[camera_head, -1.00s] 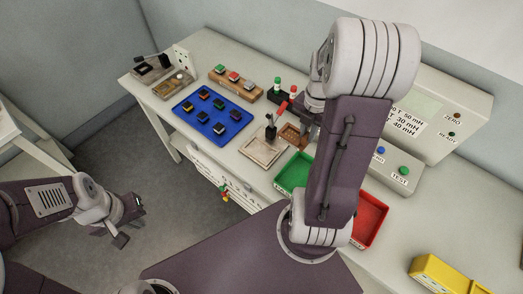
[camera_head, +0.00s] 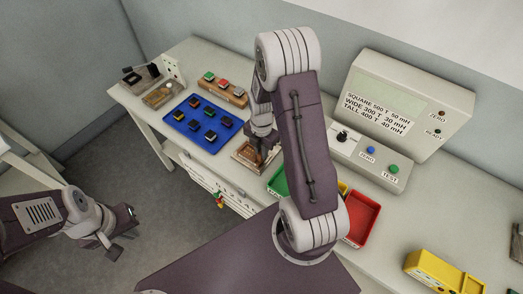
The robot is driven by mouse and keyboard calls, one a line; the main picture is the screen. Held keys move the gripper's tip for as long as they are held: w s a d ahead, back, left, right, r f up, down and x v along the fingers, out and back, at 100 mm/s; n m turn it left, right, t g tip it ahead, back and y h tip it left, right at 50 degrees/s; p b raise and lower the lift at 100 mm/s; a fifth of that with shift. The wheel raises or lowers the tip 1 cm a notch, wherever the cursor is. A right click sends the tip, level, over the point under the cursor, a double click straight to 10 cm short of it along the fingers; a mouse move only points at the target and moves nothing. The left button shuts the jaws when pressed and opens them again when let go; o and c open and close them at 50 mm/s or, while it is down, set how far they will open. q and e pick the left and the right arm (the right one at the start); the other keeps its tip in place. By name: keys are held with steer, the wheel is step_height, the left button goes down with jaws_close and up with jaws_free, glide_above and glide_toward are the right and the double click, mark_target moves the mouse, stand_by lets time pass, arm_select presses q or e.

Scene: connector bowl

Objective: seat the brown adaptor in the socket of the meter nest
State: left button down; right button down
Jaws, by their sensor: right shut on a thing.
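My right gripper (camera_head: 259,149) points down at the pale tray with a brown rim (camera_head: 238,156) in the middle of the bench. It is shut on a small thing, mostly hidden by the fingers. Brown shows around the fingertips, but I cannot tell whether this is the brown adaptor. A white block with a black round part (camera_head: 343,137) stands in front of the meter (camera_head: 409,103); I cannot make out a socket in it. My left gripper (camera_head: 123,232) is open and empty, off the bench at the left.
A blue tray (camera_head: 183,136) with several small blocks lies left of my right gripper. A wooden rack (camera_head: 228,91) with coloured buttons is behind it. Green (camera_head: 277,183) and red (camera_head: 364,216) bins sit partly behind my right arm. A yellow holder (camera_head: 440,273) is at front right.

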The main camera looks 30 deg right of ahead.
steer(key=c, duration=1.4)
jaws_free()
steer(key=shift+f, duration=0.1)
steer(key=shift+o, duration=0.2)
step_height(320, 180, up, 12)
steer(key=s+a+f+m, duration=0.1)
steer(key=s+a+m, duration=0.3)
steer(key=m, duration=0.7)
steer(key=s+a+f+m+t, duration=0.1)
steer(key=s+a+m, duration=0.4)
steer(key=m, duration=0.6)
steer(key=shift+m, duration=0.4)
